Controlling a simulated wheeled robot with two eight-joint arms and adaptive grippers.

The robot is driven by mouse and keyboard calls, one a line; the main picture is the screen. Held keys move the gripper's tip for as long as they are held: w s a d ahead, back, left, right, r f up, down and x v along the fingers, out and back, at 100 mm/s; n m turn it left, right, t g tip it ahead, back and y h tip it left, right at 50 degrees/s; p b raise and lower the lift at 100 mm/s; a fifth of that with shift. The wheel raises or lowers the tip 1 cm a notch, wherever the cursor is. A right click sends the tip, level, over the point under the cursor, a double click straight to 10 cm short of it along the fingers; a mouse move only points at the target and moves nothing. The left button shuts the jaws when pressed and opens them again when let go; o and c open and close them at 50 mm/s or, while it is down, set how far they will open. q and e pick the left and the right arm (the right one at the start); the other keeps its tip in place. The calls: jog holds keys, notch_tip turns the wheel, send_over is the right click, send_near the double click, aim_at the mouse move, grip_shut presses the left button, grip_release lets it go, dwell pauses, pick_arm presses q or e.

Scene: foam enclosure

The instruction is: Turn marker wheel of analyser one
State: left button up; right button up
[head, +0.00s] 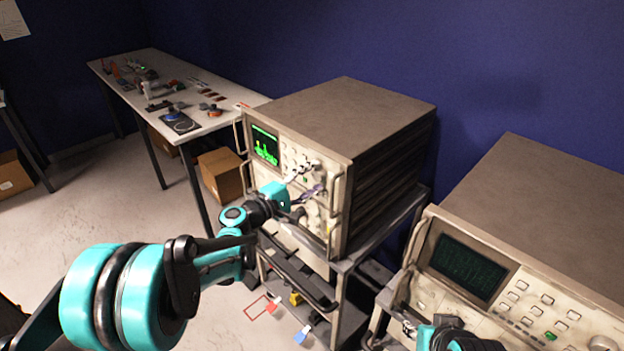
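The nearer-to-centre analyser (345,115) is a beige boxed instrument on a cart, with a green trace on its lit screen (265,146) and buttons and knobs on its front panel. My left gripper (312,179) is at the right half of this panel, its two fingers apart and pointing at the controls. The fingers and wrist cover part of the panel, so I cannot make out the marker wheel or whether a finger touches it. My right gripper (410,328) shows only partly at the bottom, in front of a second analyser (560,215); its finger opening is unclear.
The second analyser, with a dim screen (468,268), stands at the right. Metal handles (334,215) flank the first panel. A cart shelf (345,318) is below. A white table (225,103) with small parts and a cardboard box (222,172) are behind left.

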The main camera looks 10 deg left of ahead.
pick_arm(q)
jog(key=v, duration=1.2)
jog(key=s+d+f+m+g+y, duration=0.2)
jog(key=s+d+f+m+g, duration=0.1)
jog(key=s, duration=0.3)
jog(key=s+d+f+m+g+y, duration=0.2)
jog(key=s+d+f+m, duration=0.1)
jog(key=s, duration=0.3)
jog(key=s+a+f+m+g+y, duration=0.1)
jog(key=s+a+f+m+y, duration=0.1)
jog(key=s, duration=0.4)
jog(key=s+a+f+m+g+y, duration=0.1)
jog(key=s+a+f+m+y, duration=0.1)
jog(key=s+a+m+y, duration=0.2)
jog(key=shift+s+a+f+m+y, duration=0.25)
jog(key=shift+s+a+y, duration=0.2)
jog(key=shift+s, duration=0.55)
